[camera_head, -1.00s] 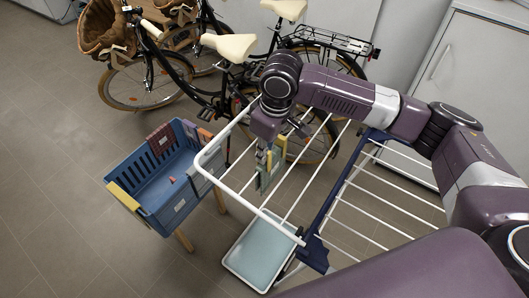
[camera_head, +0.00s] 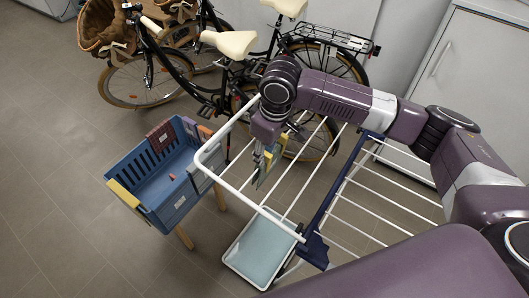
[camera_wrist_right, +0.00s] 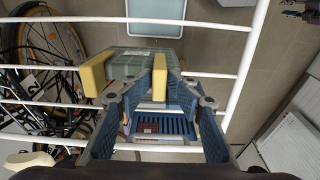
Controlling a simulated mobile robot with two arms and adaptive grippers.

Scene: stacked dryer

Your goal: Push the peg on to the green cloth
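A green cloth (camera_head: 263,176) hangs over a white rail near the front left of the drying rack. It shows as a grey-green folded shape (camera_wrist_right: 143,62) in the wrist view. A yellow peg-like piece (camera_wrist_right: 160,76) stands upright against the cloth; a second yellow piece (camera_wrist_right: 93,78) sits at its left edge. My right gripper (camera_head: 266,155) points down at the cloth from above. In the wrist view its blue fingers (camera_wrist_right: 156,92) lie on either side of the yellow piece's lower end. Finger contact with it is unclear. My left gripper is out of view.
The drying rack's white rails (camera_head: 300,180) and dark blue bar (camera_head: 338,200) surround the gripper. A blue crate (camera_head: 165,190) on wooden legs stands left of it. A pale blue tray (camera_head: 262,250) lies below. Bicycles (camera_head: 215,85) stand behind. Floor is clear at left.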

